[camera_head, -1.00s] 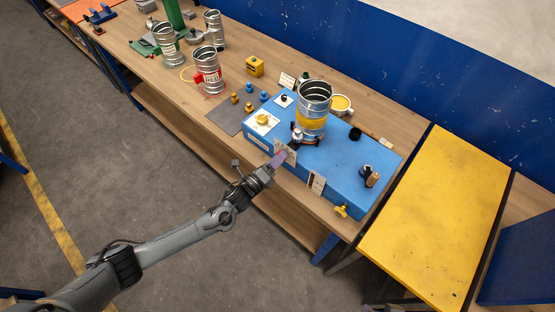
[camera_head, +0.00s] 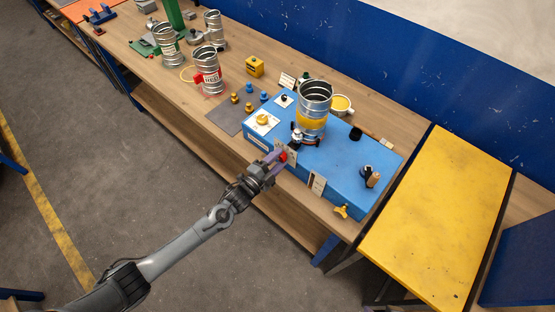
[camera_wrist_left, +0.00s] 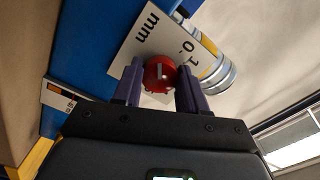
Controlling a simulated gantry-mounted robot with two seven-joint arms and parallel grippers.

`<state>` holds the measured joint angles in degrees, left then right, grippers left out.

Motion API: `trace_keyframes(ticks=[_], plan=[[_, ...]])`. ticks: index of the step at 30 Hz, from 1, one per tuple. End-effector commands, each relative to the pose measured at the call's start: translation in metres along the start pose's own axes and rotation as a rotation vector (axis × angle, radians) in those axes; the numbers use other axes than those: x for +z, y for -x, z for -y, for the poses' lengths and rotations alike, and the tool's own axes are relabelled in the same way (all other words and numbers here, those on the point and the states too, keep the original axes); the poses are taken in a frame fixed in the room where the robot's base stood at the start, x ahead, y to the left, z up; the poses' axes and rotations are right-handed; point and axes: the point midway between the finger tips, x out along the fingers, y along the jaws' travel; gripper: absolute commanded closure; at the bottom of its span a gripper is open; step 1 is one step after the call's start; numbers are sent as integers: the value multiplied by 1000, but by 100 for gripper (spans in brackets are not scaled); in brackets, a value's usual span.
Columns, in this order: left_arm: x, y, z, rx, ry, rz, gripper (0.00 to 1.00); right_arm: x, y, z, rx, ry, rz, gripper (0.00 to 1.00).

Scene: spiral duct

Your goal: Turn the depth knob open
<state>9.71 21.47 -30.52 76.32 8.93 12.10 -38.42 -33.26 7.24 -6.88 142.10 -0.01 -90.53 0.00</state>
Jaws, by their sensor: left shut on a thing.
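The depth knob is a round red knob (camera_wrist_left: 159,74) with a pale mark on its face, in front of a white scale plate (camera_wrist_left: 150,38) lettered "mm" with numbers. In the head view the red knob (camera_head: 284,156) shows at the front side of the blue machine box (camera_head: 335,173). My left gripper (camera_wrist_left: 160,84) has its two purple fingers on either side of the knob and is shut on it. In the head view the left gripper (camera_head: 278,160) reaches the box's front from below left. My right gripper is not in view.
A spiral metal duct (camera_head: 313,98) with a yellow band stands on the box. A yellow knob (camera_head: 342,211) and a second plate (camera_head: 317,183) are at the box's front. A yellow-topped table (camera_head: 440,215) is to the right. Other ducts (camera_head: 207,72) stand at the left.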

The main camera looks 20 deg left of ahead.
Motion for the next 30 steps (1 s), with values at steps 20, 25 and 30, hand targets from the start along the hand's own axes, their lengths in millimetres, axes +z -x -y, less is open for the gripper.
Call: trace_keyframes(ticks=[20, 25, 30], plan=[[-1, 0, -1, -1, 637, 1, 89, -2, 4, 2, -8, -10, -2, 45], [0, 0, 0, -2, 772, 1, 89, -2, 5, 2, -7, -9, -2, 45], [-1, 0, 0, -2, 875, 0, 89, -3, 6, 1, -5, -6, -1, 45]])
